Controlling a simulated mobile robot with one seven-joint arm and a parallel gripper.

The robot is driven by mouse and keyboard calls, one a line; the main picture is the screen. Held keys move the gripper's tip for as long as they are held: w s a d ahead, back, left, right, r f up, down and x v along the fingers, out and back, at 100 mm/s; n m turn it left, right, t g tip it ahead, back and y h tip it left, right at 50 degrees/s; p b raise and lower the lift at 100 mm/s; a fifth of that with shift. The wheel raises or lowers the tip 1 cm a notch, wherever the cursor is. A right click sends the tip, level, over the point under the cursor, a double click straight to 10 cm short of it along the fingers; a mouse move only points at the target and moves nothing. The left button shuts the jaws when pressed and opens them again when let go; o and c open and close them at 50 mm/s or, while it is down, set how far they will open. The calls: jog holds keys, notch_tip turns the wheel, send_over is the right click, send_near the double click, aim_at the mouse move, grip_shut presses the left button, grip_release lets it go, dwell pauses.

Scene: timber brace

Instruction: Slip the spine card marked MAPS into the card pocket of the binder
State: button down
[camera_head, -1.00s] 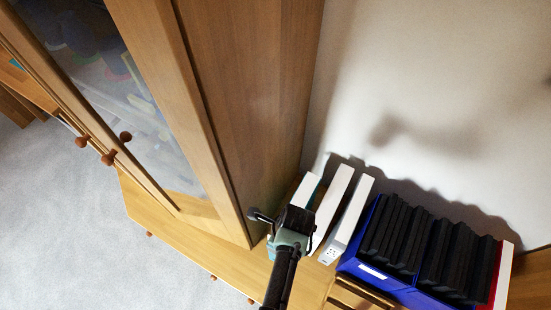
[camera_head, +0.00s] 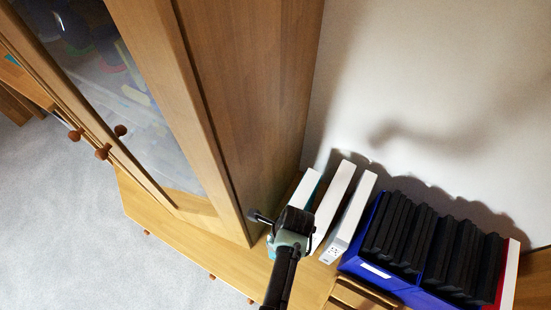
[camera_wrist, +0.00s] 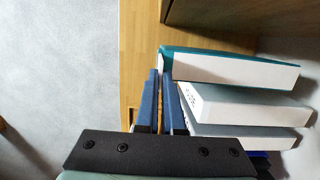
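My gripper (camera_wrist: 161,90) shows in the wrist view as two blue fingers side by side with a narrow gap between them. I cannot tell whether a thin card is held edge-on in that gap. In the head view my gripper (camera_head: 262,217) is beside the cabinet, left of the upright binders, and mostly hidden by my wrist. A teal binder (camera_wrist: 230,67) with a white side is to the right of the fingertips. Two white binders (camera_head: 334,205) (camera_head: 350,220) stand beside it. The MAPS card and the card pocket cannot be made out.
A tall wooden cabinet (camera_head: 250,90) with a glass door rises left of the binders. A blue box (camera_head: 372,270) of black folders stands to their right, with a red-and-white item (camera_head: 507,275) at its end. The wooden ledge (camera_head: 180,235) in front of the cabinet is clear.

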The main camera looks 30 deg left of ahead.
jog(key=shift+d+b+x, duration=0.25)
jog(key=shift+b+x, duration=0.7)
jog(key=shift+x, duration=0.25)
jog(key=shift+d+b+x, duration=0.25)
jog(key=shift+b+x, duration=0.65)
jog(key=shift+x, duration=0.3)
jog(key=shift+f, duration=0.1)
jog(key=shift+c, duration=2.4)
grip_release()
jog(key=p+v, duration=0.2)
jog(key=a+p+v, duration=0.1)
jog(key=p+v, duration=0.5)
jog(key=shift+a, duration=0.35)
